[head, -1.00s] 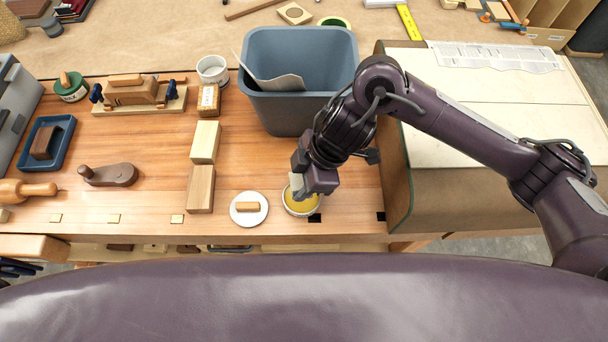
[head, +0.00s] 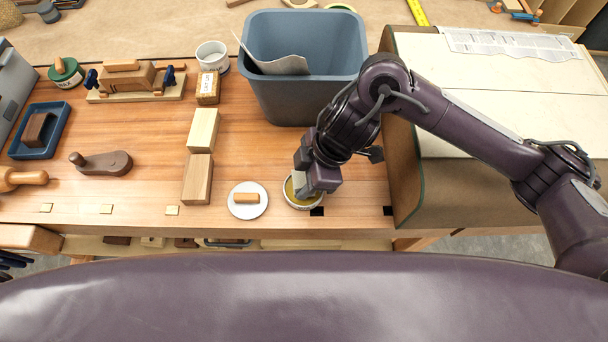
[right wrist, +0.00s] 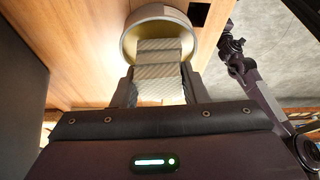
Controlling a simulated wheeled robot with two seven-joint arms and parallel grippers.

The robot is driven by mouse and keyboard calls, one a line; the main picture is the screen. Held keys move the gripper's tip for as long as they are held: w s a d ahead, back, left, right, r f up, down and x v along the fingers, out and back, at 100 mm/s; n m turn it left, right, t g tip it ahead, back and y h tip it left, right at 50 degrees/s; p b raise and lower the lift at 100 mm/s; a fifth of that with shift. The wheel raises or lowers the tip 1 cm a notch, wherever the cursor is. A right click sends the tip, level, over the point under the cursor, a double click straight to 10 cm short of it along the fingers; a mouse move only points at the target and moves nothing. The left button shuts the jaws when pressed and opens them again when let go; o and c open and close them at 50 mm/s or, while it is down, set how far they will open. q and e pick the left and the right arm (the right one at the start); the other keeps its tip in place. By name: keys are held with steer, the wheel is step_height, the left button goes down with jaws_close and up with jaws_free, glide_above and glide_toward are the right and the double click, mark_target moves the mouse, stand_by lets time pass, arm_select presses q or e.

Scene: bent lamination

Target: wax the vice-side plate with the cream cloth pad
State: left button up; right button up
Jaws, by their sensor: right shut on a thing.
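My right gripper (head: 302,190) is shut on the cream cloth pad, at a round tin of yellow wax (head: 303,204) near the bench's front edge. In the right wrist view the ribbed pad (right wrist: 160,72) sits between the two fingers, its far end overlapping the tin's opening (right wrist: 133,37). I cannot tell how deep the pad reaches. Small pale square plates lie along the front edge: a left one (head: 46,208), a middle one (head: 106,209) and a right one (head: 172,211). I cannot tell whether one is the vice-side plate. My left gripper is not in view.
A white saucer (head: 239,212) with a wooden stick stands left of the tin. Two wooden blocks (head: 197,180) lie further left. A blue-grey bin (head: 290,100) stands behind my gripper. A brown padded board (head: 410,190) is at right. The bench between the blocks and wooden plane (head: 108,163) is clear.

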mark_target(304, 178)
steer(key=shift+f+b, duration=0.3)
steer(key=shift+f, duration=0.2)
stand_by(0.5)
steer(key=shift+f, duration=0.1)
stand_by(1.4)
steer(key=shift+p, duration=0.3)
step_height(304, 178, up, 7)
steer(key=p, duration=0.7)
steer(key=shift+p, duration=0.35)
stand_by(0.3)
